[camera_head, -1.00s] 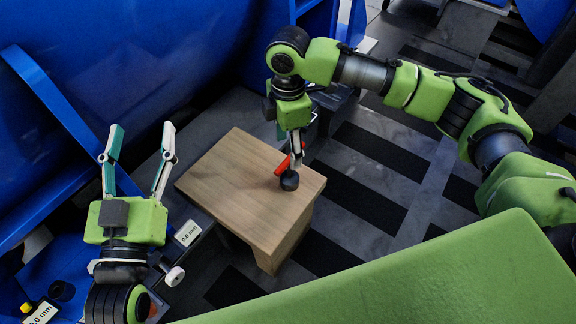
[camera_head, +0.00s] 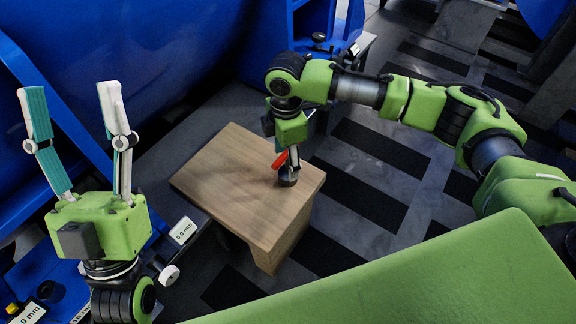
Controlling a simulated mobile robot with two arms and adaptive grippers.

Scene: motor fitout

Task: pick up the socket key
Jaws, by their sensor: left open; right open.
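The socket key (camera_head: 288,178), with a dark round end and a red part, is on the wooden table near its right edge. It is partly hidden by my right gripper (camera_head: 287,160), which points down right over it. The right gripper is open; its fingers are close around or beside the key, and I cannot tell whether they touch it. My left gripper (camera_head: 70,92) is open and empty, pointing up at the left, away from the table.
The wooden table (camera_head: 222,178) has a clear top apart from the key. Large blue machinery (camera_head: 150,50) stands behind and to the left. The floor has dark strips at the right.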

